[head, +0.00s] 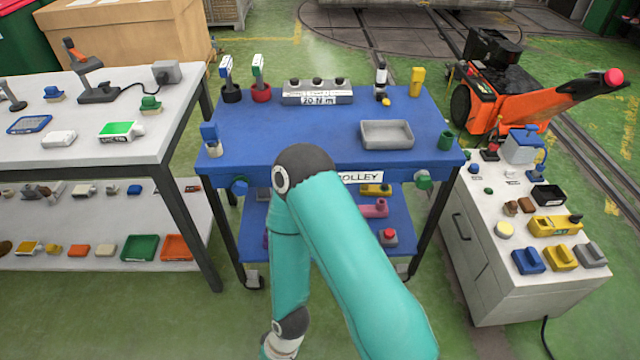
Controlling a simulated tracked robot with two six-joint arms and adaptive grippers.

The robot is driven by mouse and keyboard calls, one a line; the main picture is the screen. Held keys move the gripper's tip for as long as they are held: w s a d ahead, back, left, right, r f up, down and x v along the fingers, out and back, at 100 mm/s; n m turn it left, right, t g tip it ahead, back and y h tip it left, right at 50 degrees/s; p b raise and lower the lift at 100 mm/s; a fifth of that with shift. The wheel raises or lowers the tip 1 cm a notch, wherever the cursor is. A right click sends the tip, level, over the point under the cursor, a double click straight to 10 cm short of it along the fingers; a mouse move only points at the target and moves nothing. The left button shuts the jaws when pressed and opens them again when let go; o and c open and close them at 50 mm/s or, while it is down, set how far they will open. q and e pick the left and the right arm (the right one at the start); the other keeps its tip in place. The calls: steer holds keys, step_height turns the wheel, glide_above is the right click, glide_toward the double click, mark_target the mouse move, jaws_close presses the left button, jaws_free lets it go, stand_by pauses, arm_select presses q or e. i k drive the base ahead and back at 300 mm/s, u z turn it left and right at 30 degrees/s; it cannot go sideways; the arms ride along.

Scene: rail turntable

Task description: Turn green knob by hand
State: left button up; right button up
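A green knob (424,181) sits on the front right corner of the blue trolley (300,130), just below its top edge. It shows at small size, and its turn angle is hard to read. A blue knob (240,185) sits at the front left of the same trolley. Neither of my grippers is in view. One teal arm of mine bends in front of the trolley's middle and covers part of the front label and lower shelf. It is apart from the green knob in the picture.
A white bench (90,150) stands left, a grey cabinet (480,250) close on the right. An orange machine (540,105) stands behind the cabinet.

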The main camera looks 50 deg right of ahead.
mark_target(423, 182)
steer(key=u, duration=1.95)
steer(key=i, duration=0.1)
steer(key=u, duration=2.75)
steer(key=i, duration=0.55)
steer(key=u, duration=5.65)
steer(key=i, duration=0.6)
steer(key=u, duration=0.1)
